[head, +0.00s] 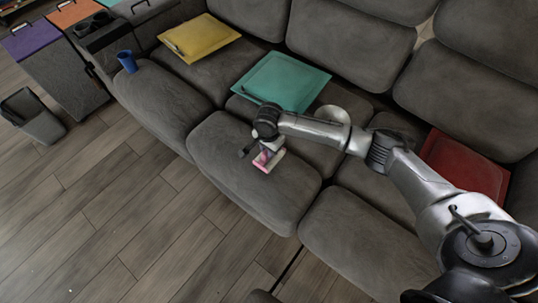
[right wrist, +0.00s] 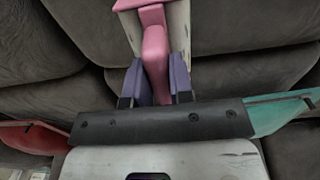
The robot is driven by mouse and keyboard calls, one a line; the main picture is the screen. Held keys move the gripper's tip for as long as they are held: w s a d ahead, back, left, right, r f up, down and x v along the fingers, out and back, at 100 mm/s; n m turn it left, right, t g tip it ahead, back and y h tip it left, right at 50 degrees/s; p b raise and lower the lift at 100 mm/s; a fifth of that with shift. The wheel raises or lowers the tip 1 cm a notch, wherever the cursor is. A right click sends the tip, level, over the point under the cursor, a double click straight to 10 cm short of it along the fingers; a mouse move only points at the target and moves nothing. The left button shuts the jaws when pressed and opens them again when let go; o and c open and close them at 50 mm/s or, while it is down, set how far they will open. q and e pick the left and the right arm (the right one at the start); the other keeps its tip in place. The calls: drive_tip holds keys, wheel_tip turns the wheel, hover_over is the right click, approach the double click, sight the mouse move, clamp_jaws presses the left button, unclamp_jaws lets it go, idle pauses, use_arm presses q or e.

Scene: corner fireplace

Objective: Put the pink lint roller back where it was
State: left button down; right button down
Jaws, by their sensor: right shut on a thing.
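The pink lint roller (right wrist: 156,55) is in my right gripper (right wrist: 156,82), with the fingers on both sides of its pink handle in the right wrist view. In the head view the lint roller (head: 263,158) shows as a small pink and white piece below my right gripper (head: 262,150), over the front of a grey sofa seat (head: 240,185). I cannot tell whether it touches the seat. A teal tray (head: 290,85) lies on the sofa behind the gripper. A yellow tray (head: 200,38) lies further left and a red tray (head: 465,165) lies at the right. My left gripper is not in view.
A blue cup (head: 127,62) stands on the sofa's left arm. A grey bin (head: 32,115) stands on the floor at the far left, near cabinets with coloured tops. The wooden floor (head: 110,220) in front of the sofa is clear.

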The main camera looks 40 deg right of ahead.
sight(266, 163)
wheel_tip(266, 163, down, 4)
drive_tip(key=b, duration=0.2)
drive_tip(key=shift+r+b, duration=0.1)
drive_tip(key=shift+b, duration=0.25)
drive_tip(key=c, duration=1.5)
unclamp_jaws()
drive_tip(key=shift+p, duration=0.35)
drive_tip(key=o, duration=0.5)
